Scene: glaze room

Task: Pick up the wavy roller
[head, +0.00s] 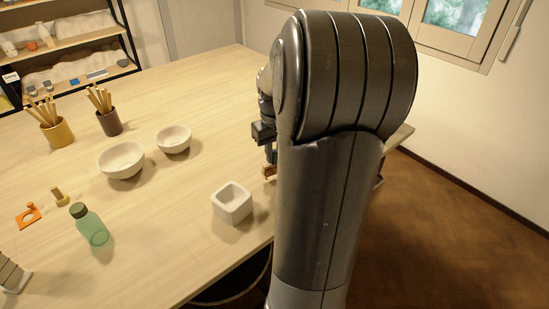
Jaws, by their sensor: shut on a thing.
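My gripper (270,158) is partly hidden behind my own arm, over the right part of the table, to the right of the white square pot. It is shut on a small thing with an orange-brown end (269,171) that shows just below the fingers. This is probably the wavy roller, but most of it is hidden and no wavy surface can be made out. I cannot tell whether it touches the table.
A white square pot (232,203) stands near the table's front edge. Two white bowls (121,158) (173,139), two tool cups (57,133) (110,122), a green bottle (91,226), a wooden stamp (60,196) and an orange tool (28,215) stand further left.

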